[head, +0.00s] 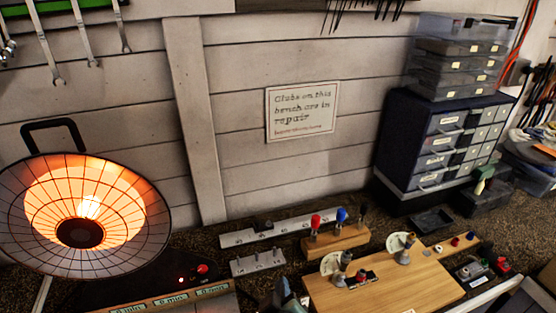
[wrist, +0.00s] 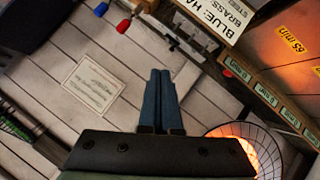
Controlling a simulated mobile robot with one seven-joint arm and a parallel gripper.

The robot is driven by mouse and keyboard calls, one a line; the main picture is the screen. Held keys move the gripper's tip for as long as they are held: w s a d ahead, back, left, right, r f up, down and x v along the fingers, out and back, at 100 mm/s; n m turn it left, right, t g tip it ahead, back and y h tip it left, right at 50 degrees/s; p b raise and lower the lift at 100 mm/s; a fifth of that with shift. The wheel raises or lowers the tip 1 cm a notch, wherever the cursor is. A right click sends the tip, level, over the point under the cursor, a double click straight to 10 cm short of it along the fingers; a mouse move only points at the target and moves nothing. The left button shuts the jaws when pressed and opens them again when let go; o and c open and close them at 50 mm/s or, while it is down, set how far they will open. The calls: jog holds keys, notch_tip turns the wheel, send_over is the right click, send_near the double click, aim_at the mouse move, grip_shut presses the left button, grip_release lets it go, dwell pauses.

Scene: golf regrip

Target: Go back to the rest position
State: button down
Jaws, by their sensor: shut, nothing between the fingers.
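My gripper (wrist: 160,75) shows in the wrist view as two dark blue fingers side by side. They are shut against each other, with nothing between them, and no object touches the tips. The wall and the bench things lie beyond the fingers. In the head view a dark shape at the bottom edge may be part of my arm, but I cannot tell.
A glowing heater lamp (head: 130,205) stands at the left. A wooden board (head: 405,290) with dial fixtures and a block (head: 345,240) with red and blue handles cover the bench. A drawer cabinet (head: 400,130) stands at the right. A sign (head: 301,111) hangs on the wall.

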notch_tip(320, 180, up, 26)
jog(key=w+m+t+b, duration=0.3)
jog(key=m+t+b, duration=0.1)
jog(key=t, duration=0.4)
jog(key=s+r+m+t+b, duration=0.1)
jog(key=s+r+t, duration=0.2)
jog(key=s+r, duration=0.4)
jog(key=s+r+m+t+b, duration=0.1)
jog(key=s+r+t, duration=0.3)
jog(key=r, duration=1)
jog(key=s+m, duration=0.1)
jog(key=s, duration=0.2)
jog(key=shift+a+r+m+t+b, duration=0.25)
jog(key=shift+a+m+t+b, duration=0.05)
jog(key=shift+a+b, duration=0.1)
dwell(0.7)
